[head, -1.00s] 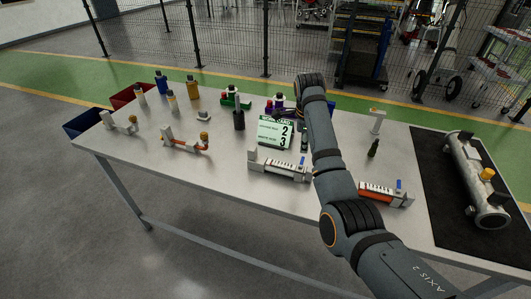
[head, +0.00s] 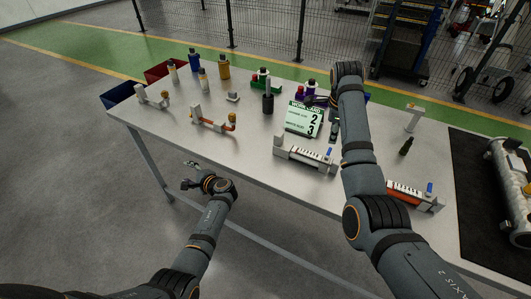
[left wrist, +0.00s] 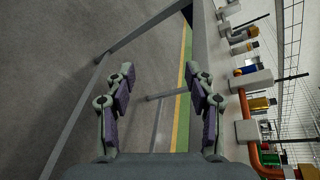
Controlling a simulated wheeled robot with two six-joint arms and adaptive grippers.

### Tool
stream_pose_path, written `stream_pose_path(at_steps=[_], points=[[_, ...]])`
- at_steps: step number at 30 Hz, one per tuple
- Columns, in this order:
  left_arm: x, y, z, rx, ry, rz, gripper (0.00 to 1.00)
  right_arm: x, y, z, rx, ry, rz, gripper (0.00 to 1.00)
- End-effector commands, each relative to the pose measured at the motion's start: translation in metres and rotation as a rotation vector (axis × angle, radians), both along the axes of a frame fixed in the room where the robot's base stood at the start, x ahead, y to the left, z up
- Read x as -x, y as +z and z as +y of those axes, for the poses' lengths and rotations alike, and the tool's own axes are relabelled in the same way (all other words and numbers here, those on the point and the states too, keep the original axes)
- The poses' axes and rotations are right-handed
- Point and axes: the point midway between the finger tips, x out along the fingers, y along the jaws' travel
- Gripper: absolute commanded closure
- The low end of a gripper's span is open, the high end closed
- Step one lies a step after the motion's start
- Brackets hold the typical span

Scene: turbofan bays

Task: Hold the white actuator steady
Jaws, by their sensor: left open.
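The white actuator (head: 305,155) lies near the table's front edge in the head view, a pale body with a labelled strip and a blue part at its right end. My left gripper (head: 189,175) is in front of the table, left of the actuator and well apart from it. In the left wrist view my left gripper (left wrist: 160,88) is open, with nothing between its fingers. My right arm reaches over the table just right of the actuator.
A similar orange-striped unit (head: 408,195) lies right of my right arm. A pipe with orange parts (head: 214,120) lies left of the actuator. Several bottles, a green tray (head: 262,83) and red (head: 165,70) and blue (head: 121,95) bins stand further back. The floor before the table is clear.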

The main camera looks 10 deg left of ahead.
Motion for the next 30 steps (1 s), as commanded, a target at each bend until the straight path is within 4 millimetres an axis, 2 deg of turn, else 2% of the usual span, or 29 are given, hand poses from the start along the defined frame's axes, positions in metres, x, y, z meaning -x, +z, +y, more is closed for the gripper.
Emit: stream_pose_path(at_steps=[1, 7, 9, 10, 13, 17, 21, 24, 27, 30], points=[[-0.011, 0.034, 0.002, -0.067, 0.01, -0.024, 0.45, 0.0, 0.0, 0.0, 0.0, 0.0, 0.0, 0.62], [-0.036, 0.171, 0.0, -0.372, 0.031, -0.079, 0.45, 0.0, 0.0, 0.0, 0.0, 0.0, 0.0, 0.62], [-0.048, 0.214, -0.014, -0.506, -0.044, -0.058, 0.45, 0.0, 0.0, 0.0, 0.0, 0.0, 0.0, 0.62], [-0.058, 0.221, -0.028, -0.567, -0.129, -0.026, 0.45, 0.0, 0.0, 0.0, 0.0, 0.0, 0.0, 0.62], [-0.082, 0.207, -0.071, -0.686, -0.406, 0.068, 0.45, 0.0, 0.0, 0.0, 0.0, 0.0, 0.0, 0.62], [-0.094, 0.176, -0.137, -0.817, -0.755, 0.142, 0.45, 0.0, 0.0, 0.0, 0.0, 0.0, 0.0, 0.62], [-0.083, 0.146, -0.207, -0.958, -1.079, 0.166, 0.45, 0.0, 0.0, 0.0, 0.0, 0.0, 0.0, 0.62], [-0.068, 0.131, -0.246, -1.039, -1.247, 0.157, 0.45, 0.0, 0.0, 0.0, 0.0, 0.0, 0.0, 0.62], [-0.055, 0.122, -0.271, -1.095, -1.355, 0.142, 0.45, 0.0, 0.0, 0.0, 0.0, 0.0, 0.0, 0.62], [-0.048, 0.119, -0.283, -1.126, -1.409, 0.13, 0.45, 0.0, 0.0, 0.0, 0.0, 0.0, 0.0, 0.62]])
